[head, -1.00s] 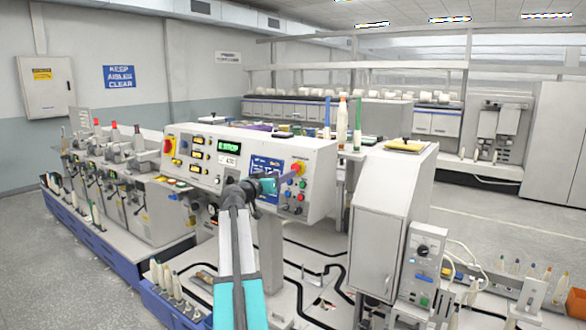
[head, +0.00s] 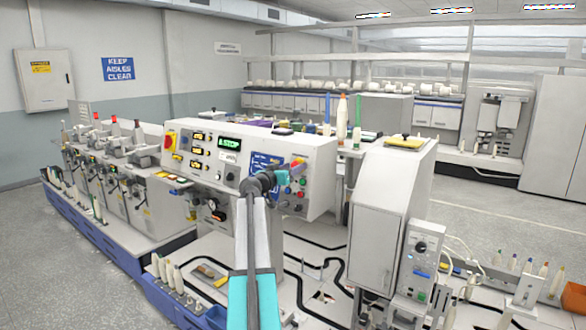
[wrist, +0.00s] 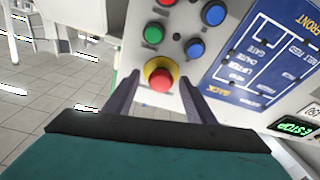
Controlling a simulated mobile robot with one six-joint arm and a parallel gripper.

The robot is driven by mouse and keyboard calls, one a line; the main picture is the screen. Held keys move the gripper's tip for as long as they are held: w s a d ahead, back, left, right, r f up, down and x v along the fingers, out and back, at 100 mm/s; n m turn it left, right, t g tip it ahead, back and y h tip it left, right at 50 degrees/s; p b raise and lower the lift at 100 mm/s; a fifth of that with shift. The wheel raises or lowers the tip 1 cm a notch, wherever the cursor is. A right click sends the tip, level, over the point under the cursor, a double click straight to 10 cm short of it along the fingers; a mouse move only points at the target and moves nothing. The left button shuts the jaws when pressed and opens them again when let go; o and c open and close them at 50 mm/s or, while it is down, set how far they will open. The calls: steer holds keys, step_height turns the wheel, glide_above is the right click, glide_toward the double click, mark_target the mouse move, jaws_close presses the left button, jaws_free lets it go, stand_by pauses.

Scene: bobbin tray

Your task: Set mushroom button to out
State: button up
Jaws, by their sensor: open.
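The mushroom button (wrist: 160,76) is a red domed cap on a yellow collar, on the sloped front of the pale control console (head: 215,185). In the wrist view it sits between the two dark fingers of my gripper (wrist: 159,82), one on each side. The fingers are open, and I cannot tell whether they touch the cap. In the head view the button (head: 298,164) shows beyond my gripper (head: 288,172) near the panel's upper right. Whether the cap is in or out is hard to tell. The green display (head: 229,142) reads E.STOP.
Small red, green and blue buttons (wrist: 194,48) lie close to the mushroom button. A blue diagram plate (wrist: 265,50) is beside them. A grey cabinet (head: 385,210) stands to the right of the console. Open floor (head: 480,220) lies behind it.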

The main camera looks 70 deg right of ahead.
jaws_close()
